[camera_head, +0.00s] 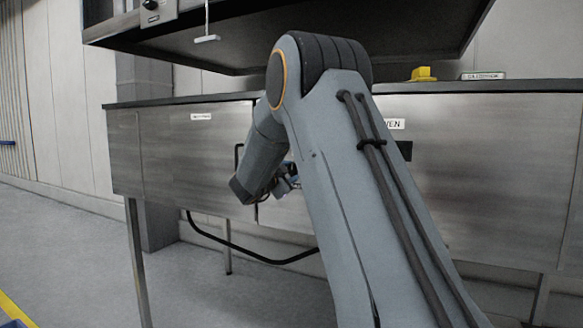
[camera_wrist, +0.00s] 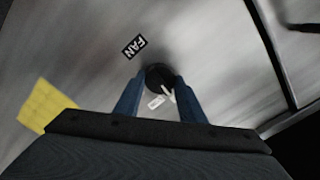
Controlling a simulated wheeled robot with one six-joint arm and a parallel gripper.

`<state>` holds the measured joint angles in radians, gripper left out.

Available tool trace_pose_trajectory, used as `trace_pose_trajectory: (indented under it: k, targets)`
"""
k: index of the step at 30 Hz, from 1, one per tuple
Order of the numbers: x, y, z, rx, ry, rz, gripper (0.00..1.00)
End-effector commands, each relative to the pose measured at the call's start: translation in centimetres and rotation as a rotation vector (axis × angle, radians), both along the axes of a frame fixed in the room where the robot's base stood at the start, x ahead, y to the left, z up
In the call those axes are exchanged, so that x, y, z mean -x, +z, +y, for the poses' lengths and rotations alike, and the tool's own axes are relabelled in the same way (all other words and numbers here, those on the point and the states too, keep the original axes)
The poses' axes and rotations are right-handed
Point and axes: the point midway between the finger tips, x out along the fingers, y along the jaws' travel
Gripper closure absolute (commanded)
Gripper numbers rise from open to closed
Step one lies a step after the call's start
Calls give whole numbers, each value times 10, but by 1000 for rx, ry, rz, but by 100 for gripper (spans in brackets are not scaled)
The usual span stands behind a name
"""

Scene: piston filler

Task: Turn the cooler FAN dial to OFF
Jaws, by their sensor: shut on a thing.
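The FAN dial (camera_wrist: 159,77) is a round black knob on a grey metal panel, in the upper middle of the wrist view. A white pointer mark shows at its lower right edge. A black FAN label (camera_wrist: 134,46) sits at its upper left, and a small white label (camera_wrist: 156,102) lies just below it. My gripper (camera_wrist: 160,84) has its two blue fingers on either side of the dial, shut on it. In the head view my arm hides the dial, and only part of my gripper (camera_head: 285,182) shows in front of the steel cabinet.
A yellow patch (camera_wrist: 45,105) is on the panel at the left of the wrist view. The steel cabinet front (camera_head: 180,150) spans the head view. A yellow object (camera_head: 422,74) stands on its top at the right. A dark hood hangs above, and a black hose (camera_head: 250,255) runs below.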

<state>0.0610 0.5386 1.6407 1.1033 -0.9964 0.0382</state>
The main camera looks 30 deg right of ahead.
Motion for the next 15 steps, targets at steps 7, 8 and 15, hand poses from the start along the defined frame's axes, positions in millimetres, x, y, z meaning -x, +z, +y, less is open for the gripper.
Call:
trace_pose_trajectory:
  k: [7,8,15]
  targets:
    - [0,1,0,46,1,57,86]
    - [0,1,0,48,1,60,86]
    - [0,0,0,57,1,72,86]
